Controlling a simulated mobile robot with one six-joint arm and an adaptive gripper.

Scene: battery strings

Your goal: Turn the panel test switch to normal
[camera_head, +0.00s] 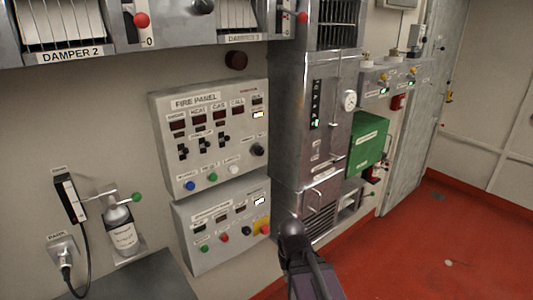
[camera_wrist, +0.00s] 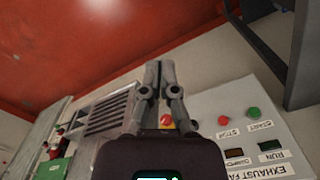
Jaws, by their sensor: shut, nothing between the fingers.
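The grey fire panel (camera_head: 205,187) is on the wall in the middle of the head view. A black rotary knob (camera_head: 257,150) sits at its right side and may be the test switch. Its small label and pointing direction are too small to read. Several black toggles (camera_head: 204,147) stand in a row left of the knob. My gripper (camera_wrist: 159,68) is shut and empty in the wrist view, and the fire panel's knob does not show there. In the head view my dark arm is at bottom centre, right of and below the panel, and the fingertips cannot be made out.
A lower panel (camera_head: 190,262) with buttons hangs under the fire panel; the wrist view shows an exhaust fan panel (camera_wrist: 215,104) upside down. A tall metal cabinet (camera_head: 290,130) stands right of the panels. A bottle (camera_head: 121,232) is at left. Red floor (camera_head: 430,250) is open at right.

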